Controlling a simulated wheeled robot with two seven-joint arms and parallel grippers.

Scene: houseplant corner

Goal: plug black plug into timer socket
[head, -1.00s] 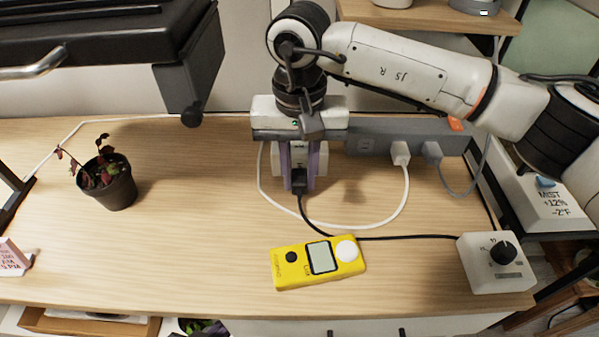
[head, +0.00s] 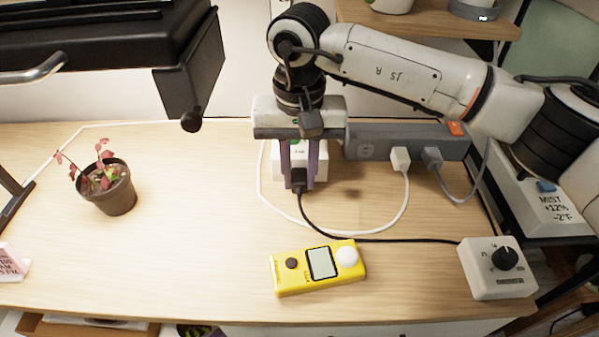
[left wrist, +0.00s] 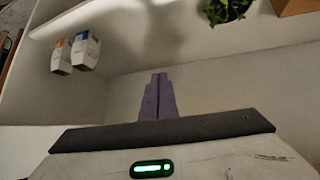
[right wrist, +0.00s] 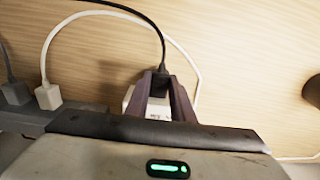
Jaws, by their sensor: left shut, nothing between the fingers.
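The black plug (head: 298,179) is between the purple fingertips of my right gripper (head: 299,172), which is shut on it. Its black cable runs forward and right to a white dial box (head: 497,268). The white timer (head: 319,161) is directly behind the plug and partly hidden by the fingers. In the right wrist view, the plug (right wrist: 160,82) is up against or very close to the timer (right wrist: 157,112). I cannot tell whether its pins are in the socket. My left gripper (left wrist: 158,92) is shut and empty, away from the table, and shows only in the left wrist view.
A grey power strip (head: 375,141) with a white plug (head: 400,158) and a grey plug (head: 432,157) lies at the back. A yellow meter (head: 320,267) lies in front. A potted plant (head: 112,190) stands left. The tabletop between plant and meter is clear.

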